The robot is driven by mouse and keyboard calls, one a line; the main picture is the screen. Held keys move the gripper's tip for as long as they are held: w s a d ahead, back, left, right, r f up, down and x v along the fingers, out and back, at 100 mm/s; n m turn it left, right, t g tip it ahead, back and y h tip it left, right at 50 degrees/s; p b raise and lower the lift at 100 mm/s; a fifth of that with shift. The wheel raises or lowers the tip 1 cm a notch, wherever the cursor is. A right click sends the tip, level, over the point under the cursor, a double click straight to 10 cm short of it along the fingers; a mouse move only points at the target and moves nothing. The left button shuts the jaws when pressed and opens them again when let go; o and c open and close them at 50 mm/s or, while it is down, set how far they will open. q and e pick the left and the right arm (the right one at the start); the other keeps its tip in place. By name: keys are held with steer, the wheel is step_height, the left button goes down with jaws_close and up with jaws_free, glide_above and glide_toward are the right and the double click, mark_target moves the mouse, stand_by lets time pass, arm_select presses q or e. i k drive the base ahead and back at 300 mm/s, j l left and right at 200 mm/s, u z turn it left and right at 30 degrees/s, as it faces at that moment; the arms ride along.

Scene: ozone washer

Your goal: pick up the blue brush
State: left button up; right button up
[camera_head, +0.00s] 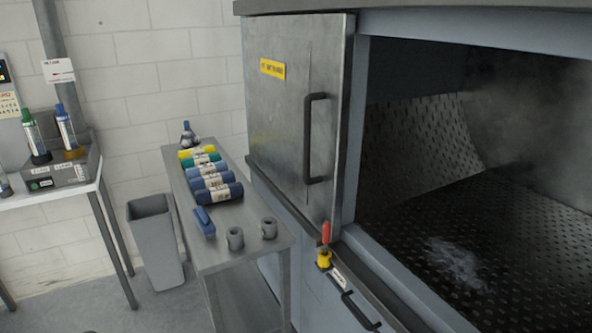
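A blue brush (204,221) lies on the top of a narrow grey metal cart (228,254), near its left edge. Neither of my grippers shows in the head view.
Several rolls, blue (219,194) to yellow, line the cart, with a bottle (188,134) behind. The large washer (296,110) with an open chamber stands right. A grey bin (155,240) and a side table (75,187) are left.

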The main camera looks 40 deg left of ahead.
mark_target(207, 227)
steer(key=u, duration=1.9)
steer(key=i+j+u, duration=0.2)
